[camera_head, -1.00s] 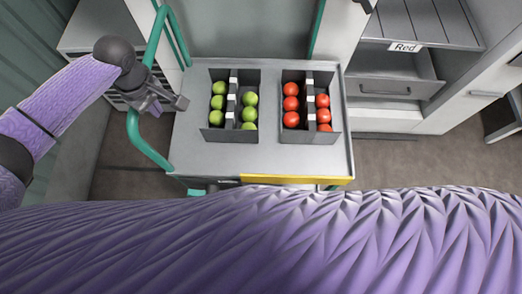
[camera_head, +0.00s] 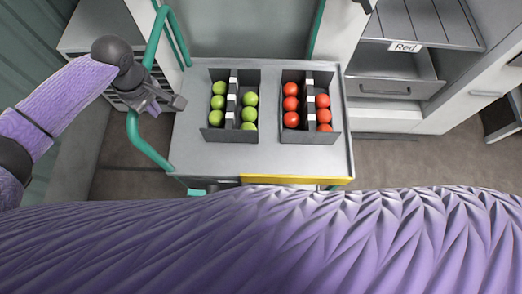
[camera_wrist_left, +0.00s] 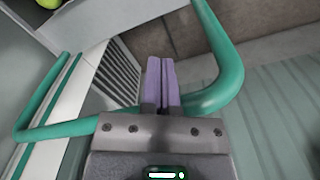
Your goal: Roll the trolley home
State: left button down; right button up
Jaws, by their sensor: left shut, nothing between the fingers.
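The trolley (camera_head: 190,160) has a grey flat top and a green tube handle (camera_head: 152,152) at its left end. On it stand a grey divided box (camera_head: 233,136) of green tomatoes and another grey box (camera_head: 311,137) of red tomatoes. My left gripper (camera_head: 181,102) is by the handle at the trolley's left edge. In the left wrist view its fingers (camera_wrist_left: 161,85) are shut together with nothing between them. The green handle (camera_wrist_left: 228,60) curves beside and behind the fingers there. Whether they touch it is unclear. My right gripper does not show.
A grey rack (camera_head: 420,25) labelled "Red" and a drawer (camera_head: 395,88) stand right of the trolley. A yellow strip (camera_head: 297,180) runs along the trolley's near edge. A white cabinet (camera_head: 88,28) stands at the back left. Bare brown floor (camera_head: 410,160) shows at the right.

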pick_arm(q)
jog(key=shift+w+a, duration=0.1)
jog(key=shift+a, duration=1.25)
